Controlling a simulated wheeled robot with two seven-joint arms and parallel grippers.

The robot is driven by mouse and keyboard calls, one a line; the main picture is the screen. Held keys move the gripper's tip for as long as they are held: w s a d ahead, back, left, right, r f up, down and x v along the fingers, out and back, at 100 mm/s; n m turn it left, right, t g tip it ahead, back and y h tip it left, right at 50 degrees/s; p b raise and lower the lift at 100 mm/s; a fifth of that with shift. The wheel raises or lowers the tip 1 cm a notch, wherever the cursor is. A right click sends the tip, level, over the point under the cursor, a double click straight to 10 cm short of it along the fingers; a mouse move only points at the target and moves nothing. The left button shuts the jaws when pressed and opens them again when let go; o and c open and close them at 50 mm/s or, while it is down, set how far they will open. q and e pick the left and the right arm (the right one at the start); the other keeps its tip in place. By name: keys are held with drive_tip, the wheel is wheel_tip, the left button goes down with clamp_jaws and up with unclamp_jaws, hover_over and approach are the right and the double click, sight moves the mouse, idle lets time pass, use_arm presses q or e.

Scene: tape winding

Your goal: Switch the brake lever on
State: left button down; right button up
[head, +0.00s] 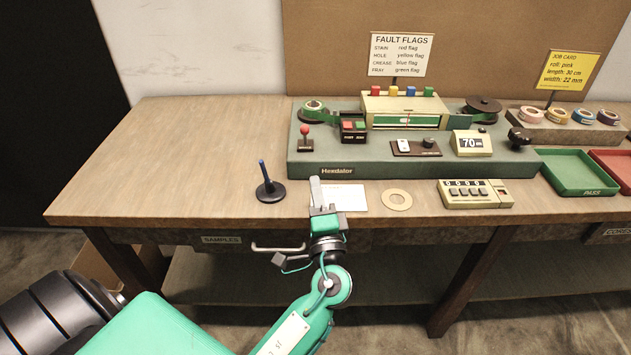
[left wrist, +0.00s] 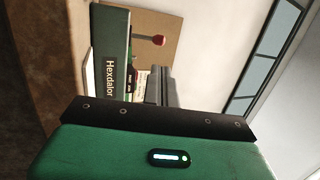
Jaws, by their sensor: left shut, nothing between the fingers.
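A small lever with a red ball knob (head: 306,133) stands on a dark base at the left end of the grey-green Hexdalor machine (head: 400,172). No readable brake label shows on it. In the left wrist view the red knob (left wrist: 158,40) shows beyond my fingers, against the brown board. My left gripper (head: 316,188) is shut and empty. It is at the table's front edge, in front of the machine and apart from the lever. My left fingers also show in the left wrist view (left wrist: 160,88). My right gripper is not in view.
A pen in a black stand (head: 269,184) is left of my gripper. A white card (head: 346,198), a tan ring (head: 397,199) and a counter box (head: 474,194) lie to the right. The left tabletop is mostly clear.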

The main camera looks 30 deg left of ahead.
sight(306, 133)
use_arm(q)
drive_tip(key=p+x, duration=0.2)
drive_tip(key=x, duration=0.8)
drive_tip(key=shift+r, duration=0.1)
drive_tip(key=shift+w+a+r, duration=0.1)
drive_tip(key=shift+w+a, duration=0.3)
drive_tip(key=shift+w, duration=0.1)
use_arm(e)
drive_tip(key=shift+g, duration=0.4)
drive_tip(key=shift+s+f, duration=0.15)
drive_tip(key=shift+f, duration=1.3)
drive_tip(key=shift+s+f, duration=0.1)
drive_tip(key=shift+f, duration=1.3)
use_arm(q)
drive_tip(key=shift+p, duration=0.35)
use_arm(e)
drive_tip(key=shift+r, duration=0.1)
